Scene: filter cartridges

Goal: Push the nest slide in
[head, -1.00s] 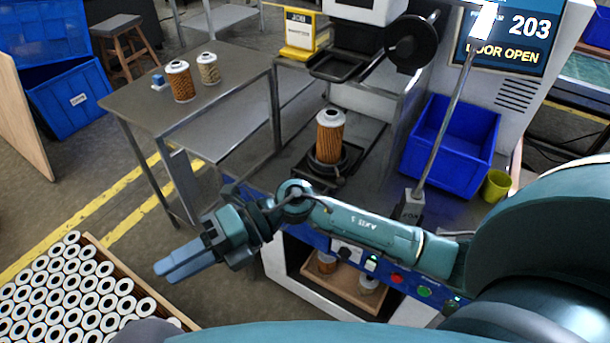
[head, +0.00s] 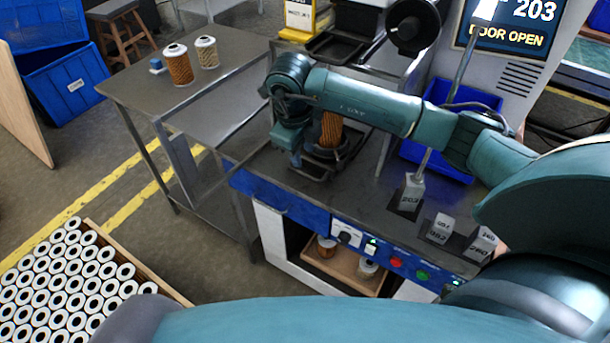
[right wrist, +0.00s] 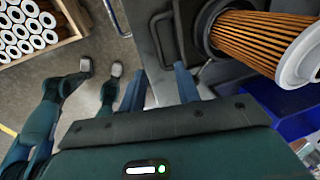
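The nest slide (head: 345,165) is a dark plate on the steel bench, with a round holder and a loop handle at its front. A tan pleated cartridge (head: 331,130) stands upright in the holder, partly hidden by my right arm. It also shows large in the right wrist view (right wrist: 255,42). My right gripper (head: 295,158) points down beside the slide's front, near the handle. Its fingers in the right wrist view (right wrist: 160,88) are apart with nothing between them. The handle (right wrist: 156,35) lies beyond the fingertips; contact cannot be told. My left gripper is out of view.
A side table (head: 145,88) at left carries two cartridges. A blue bin (head: 440,165) and several grey labelled blocks (head: 437,230) are on the bench at right. A crate of white-ended cartridges (head: 70,275) stands lower left. The display reads DOOR OPEN.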

